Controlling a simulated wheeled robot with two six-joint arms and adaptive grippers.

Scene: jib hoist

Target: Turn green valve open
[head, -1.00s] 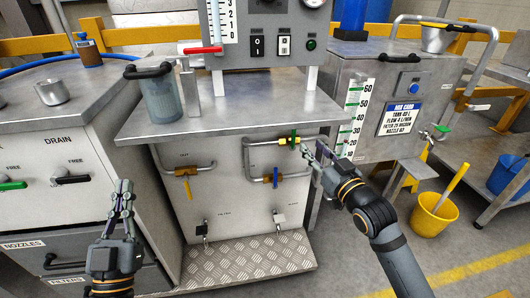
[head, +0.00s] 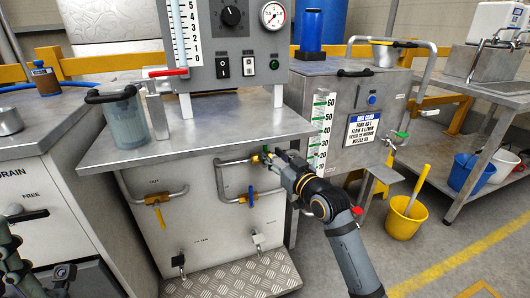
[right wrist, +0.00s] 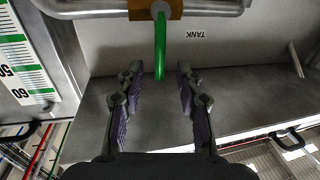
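The green valve handle (right wrist: 160,45) shows in the right wrist view, sticking out from its brass body (right wrist: 155,10) beside the label "TANK". My right gripper (right wrist: 159,76) is open, with one finger on each side of the handle's free end and a gap on both sides. In the head view the green handle (head: 265,150) is on the upper pipe under the worktop, partly hidden by my right gripper (head: 272,158). My left gripper (head: 12,255) is cut off at the left edge and its fingers cannot be made out clearly.
A yellow-handled valve (head: 157,200) and a blue-handled valve (head: 250,196) sit on nearby pipes. The metal worktop (head: 215,125) overhangs them. A tap with another green handle (head: 401,134) is on the right tank. A yellow bucket (head: 404,218) stands on the floor.

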